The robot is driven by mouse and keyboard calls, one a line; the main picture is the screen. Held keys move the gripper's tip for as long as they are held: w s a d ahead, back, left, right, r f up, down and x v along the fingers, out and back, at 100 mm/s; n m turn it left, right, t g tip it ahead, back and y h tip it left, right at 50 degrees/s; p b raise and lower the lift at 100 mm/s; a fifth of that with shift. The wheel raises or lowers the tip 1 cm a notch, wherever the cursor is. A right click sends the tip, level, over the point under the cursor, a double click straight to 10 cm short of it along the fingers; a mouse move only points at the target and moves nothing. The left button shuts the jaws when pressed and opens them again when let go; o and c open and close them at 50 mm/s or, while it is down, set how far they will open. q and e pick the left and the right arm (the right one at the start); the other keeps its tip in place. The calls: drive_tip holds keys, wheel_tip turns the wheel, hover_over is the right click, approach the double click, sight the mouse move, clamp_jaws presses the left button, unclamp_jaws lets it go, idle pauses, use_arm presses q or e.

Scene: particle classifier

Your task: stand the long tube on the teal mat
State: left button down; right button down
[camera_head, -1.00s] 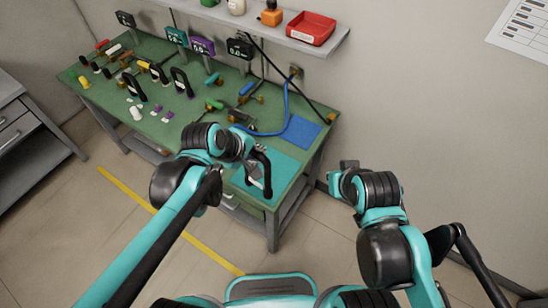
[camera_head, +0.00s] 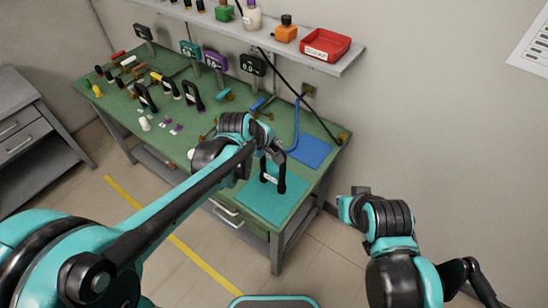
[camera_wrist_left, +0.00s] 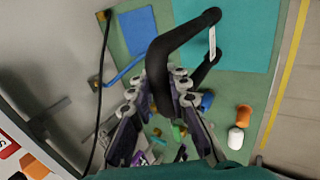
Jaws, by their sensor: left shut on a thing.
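The long tube (camera_head: 282,177) is a black, U-shaped bent tube with a white label, held with its two legs downward. My left gripper (camera_head: 268,150) is shut on its upper bend. The tube is over the teal mat (camera_head: 262,206) on the green bench; I cannot tell whether its legs touch the mat. The left wrist view shows the tube (camera_wrist_left: 180,42) coming out from between the fingers (camera_wrist_left: 157,90), with the teal mat (camera_wrist_left: 250,50) behind its legs. My right gripper (camera_head: 352,195) is off the bench to the right; its fingers are too small to read.
Shorter black bent tubes (camera_head: 194,97) stand farther back on the bench. A blue mat (camera_head: 310,153) lies just behind the teal one, beside a blue hose (camera_head: 297,125). A shelf above carries a red tray (camera_head: 326,45). The teal mat's front part is clear.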

use_arm(q)
wheel_tip(320, 180, down, 3)
drive_tip(key=shift+f+b, duration=0.2)
drive_tip(key=shift+b, duration=0.35)
drive_tip(key=shift+f, duration=0.2)
drive_tip(key=c, duration=1.4)
unclamp_jaws()
drive_tip(key=shift+c, duration=0.2)
drive_tip(key=shift+r, duration=0.1)
drive_tip(key=p+v, duration=0.4)
drive_tip(key=v, duration=0.8)
